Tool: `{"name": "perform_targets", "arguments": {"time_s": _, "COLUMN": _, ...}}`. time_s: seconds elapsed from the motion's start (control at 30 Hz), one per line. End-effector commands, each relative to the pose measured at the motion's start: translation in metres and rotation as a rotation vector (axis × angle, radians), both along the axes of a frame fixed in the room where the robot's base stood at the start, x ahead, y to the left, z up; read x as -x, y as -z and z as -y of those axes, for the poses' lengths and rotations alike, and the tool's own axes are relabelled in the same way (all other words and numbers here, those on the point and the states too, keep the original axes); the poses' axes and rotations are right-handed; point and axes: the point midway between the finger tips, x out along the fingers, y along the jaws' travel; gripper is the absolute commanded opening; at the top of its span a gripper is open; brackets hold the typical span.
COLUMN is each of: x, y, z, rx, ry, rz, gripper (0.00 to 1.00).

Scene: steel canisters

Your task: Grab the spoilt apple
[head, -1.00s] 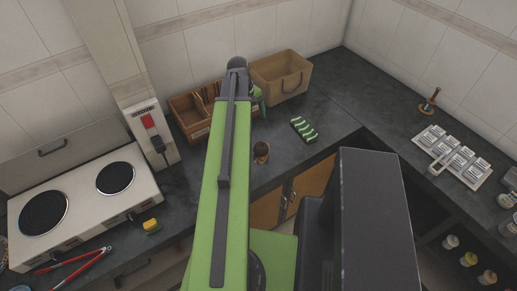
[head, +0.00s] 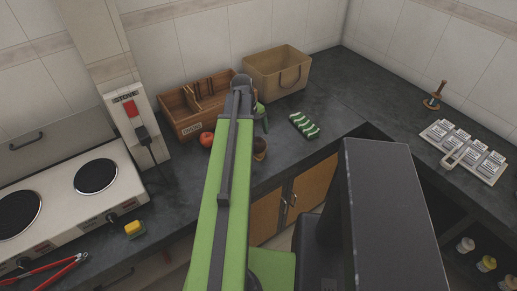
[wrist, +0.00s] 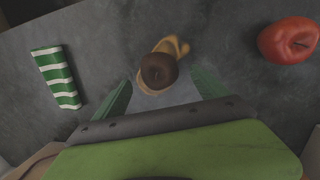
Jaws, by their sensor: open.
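A dark brown, spoilt-looking apple (head: 260,145) is on the counter side of my arm. In the wrist view the brown apple (wrist: 158,70) sits in or on a tan cup-like piece with a handle (wrist: 180,47). My gripper (wrist: 162,80) is open, with its green fingers spread to either side below the brown apple; nothing is between them that I can see held. In the head view my arm hides most of my gripper (head: 261,112). A bright red apple (wrist: 288,40) lies at the right of the wrist view and left of my arm in the head view (head: 206,140).
A green-and-white striped block (head: 304,125) lies right of my gripper. A wooden crate (head: 190,125) and a tan basket (head: 262,80) stand behind.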

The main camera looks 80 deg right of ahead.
Motion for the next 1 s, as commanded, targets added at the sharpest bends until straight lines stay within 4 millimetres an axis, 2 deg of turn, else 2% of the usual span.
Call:
{"name": "perform_targets", "arguments": {"time_s": 0.03, "x": 0.002, "y": 0.018, "z": 0.000, "rx": 0.000, "ry": 0.001, "rz": 0.000, "gripper": 0.84}}
{"name": "perform_targets", "arguments": {"time_s": 0.17, "x": 0.006, "y": 0.037, "z": 0.000, "rx": 0.000, "ry": 0.000, "rz": 0.000, "gripper": 0.84}}
{"name": "perform_targets", "arguments": {"time_s": 0.43, "x": 0.007, "y": 0.036, "z": 0.001, "rx": 0.000, "ry": 0.000, "rz": 0.000, "gripper": 0.84}}
{"name": "perform_targets", "arguments": {"time_s": 0.9, "x": 0.008, "y": 0.035, "z": 0.001, "rx": 0.000, "ry": 0.001, "rz": 0.000, "gripper": 0.22}}
{"name": "perform_targets", "arguments": {"time_s": 1.0, "x": 0.008, "y": 0.035, "z": 0.001, "rx": 0.000, "ry": 0.001, "rz": 0.000, "gripper": 0.12}}
